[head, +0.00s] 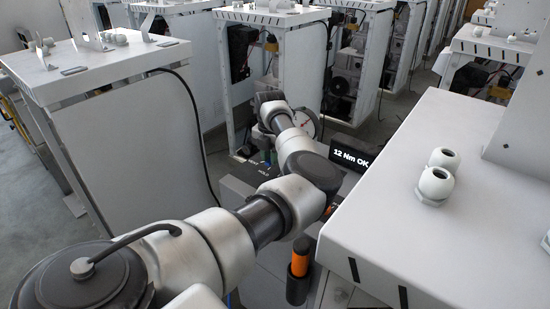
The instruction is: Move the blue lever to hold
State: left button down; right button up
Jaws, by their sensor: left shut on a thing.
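My left arm reaches from the bottom left to a grey unit (238,187) in the middle. My left gripper (268,143) points down at its top, partly hidden behind my own wrist. It is shut on what appears to be the blue lever (274,158), of which only a small blue bit shows beside a green bit. The lever's exact position is hidden. My right gripper is out of view.
A round gauge (306,122) and a display (351,159) reading "12 Nm OK" stand just beyond my wrist. An orange-handled tool (300,262) sits in a dark holder. White cabinets stand at left (150,150) and right (400,180), close to my arm.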

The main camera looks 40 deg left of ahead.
pick_arm(q)
jog(key=shift+s+a+m, duration=0.1)
jog(key=shift+a+m, duration=0.35)
jog(key=shift+m, duration=0.35)
jog(key=c, duration=1)
grip_release()
jog(key=shift+r, duration=0.15)
notch_tip(320, 180, up, 11)
jog(key=b, duration=0.1)
jog(key=shift+f+b, duration=0.2)
jog(key=shift+b, duration=0.1)
